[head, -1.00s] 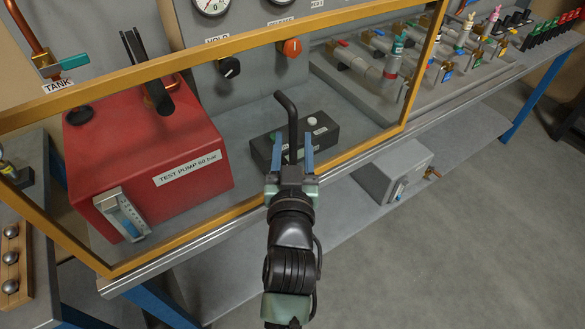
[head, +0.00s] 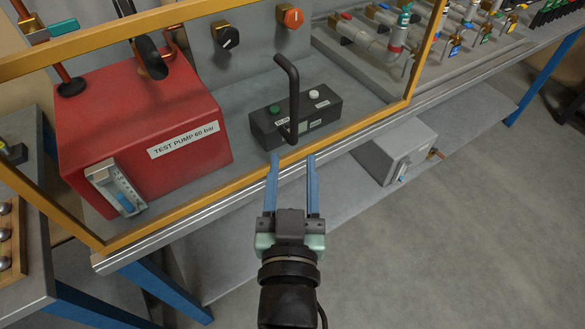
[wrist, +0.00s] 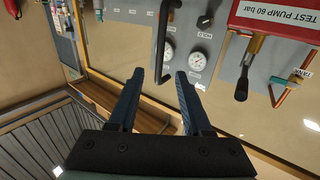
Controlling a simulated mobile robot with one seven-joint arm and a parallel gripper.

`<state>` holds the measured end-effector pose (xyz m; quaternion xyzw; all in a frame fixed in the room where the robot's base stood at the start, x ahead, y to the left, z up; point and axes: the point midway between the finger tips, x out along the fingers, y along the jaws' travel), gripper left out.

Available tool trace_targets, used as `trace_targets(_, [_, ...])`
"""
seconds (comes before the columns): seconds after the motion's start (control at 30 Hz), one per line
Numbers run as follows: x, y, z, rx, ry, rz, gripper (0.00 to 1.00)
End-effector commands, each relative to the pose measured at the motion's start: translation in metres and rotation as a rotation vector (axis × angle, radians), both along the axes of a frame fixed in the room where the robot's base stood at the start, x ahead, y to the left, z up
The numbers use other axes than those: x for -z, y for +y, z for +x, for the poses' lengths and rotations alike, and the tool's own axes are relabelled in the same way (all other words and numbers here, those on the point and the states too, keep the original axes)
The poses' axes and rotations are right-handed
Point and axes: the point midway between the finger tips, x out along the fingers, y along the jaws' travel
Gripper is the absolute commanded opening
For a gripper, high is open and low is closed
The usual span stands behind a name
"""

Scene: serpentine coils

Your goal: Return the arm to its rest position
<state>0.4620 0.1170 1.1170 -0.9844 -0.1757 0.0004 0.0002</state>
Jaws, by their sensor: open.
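My gripper (head: 292,185) is in the lower middle of the head view, with its two blue fingers apart and nothing between them. It is just in front of the bench's front edge (head: 232,198), below the yellow frame. The black bent handle (head: 293,95) stands beyond the fingertips, by a dark control box (head: 295,118) with a green and a white button. The wrist view also shows the open fingers (wrist: 160,85), with the black bar (wrist: 163,40) beyond them and apart from them.
A yellow frame (head: 375,118) runs along the bench front. A red test pump (head: 140,130) stands behind it at left. Pipes and valves (head: 385,35) are at the back right. A grey box (head: 393,150) sits on the lower shelf. The floor (head: 470,230) at right is clear.

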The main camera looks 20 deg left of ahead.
Motion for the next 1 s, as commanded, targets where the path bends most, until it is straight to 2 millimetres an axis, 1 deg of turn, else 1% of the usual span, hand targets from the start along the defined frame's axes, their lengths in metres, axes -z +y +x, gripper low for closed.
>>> trace_targets(0.4, [-0.001, 0.0, 0.001, 0.001, -0.002, 0.0, 0.49])
trace_targets(0.47, [-0.009, -0.001, 0.004, 0.005, -0.017, 0.001, 0.49])
trace_targets(0.53, [-0.028, -0.005, 0.012, 0.017, -0.055, 0.003, 0.49])
trace_targets(0.57, [-0.04, -0.007, 0.016, 0.025, -0.077, 0.007, 0.49])
trace_targets(0.67, [-0.095, -0.019, 0.032, 0.063, -0.181, 0.017, 0.49])
trace_targets(0.7, [-0.121, -0.025, 0.036, 0.081, -0.23, 0.023, 0.49])
trace_targets(0.77, [-0.161, -0.035, 0.041, 0.112, -0.303, 0.033, 0.49])
trace_targets(0.8, [-0.187, -0.043, 0.042, 0.132, -0.352, 0.039, 0.49])
trace_targets(0.87, [-0.227, -0.054, 0.041, 0.163, -0.425, 0.051, 0.49])
trace_targets(0.9, [-0.252, -0.062, 0.038, 0.185, -0.474, 0.059, 0.49])
trace_targets(0.97, [-0.29, -0.073, 0.031, 0.216, -0.545, 0.073, 0.49])
trace_targets(1.0, [-0.312, -0.08, 0.025, 0.236, -0.589, 0.083, 0.49])
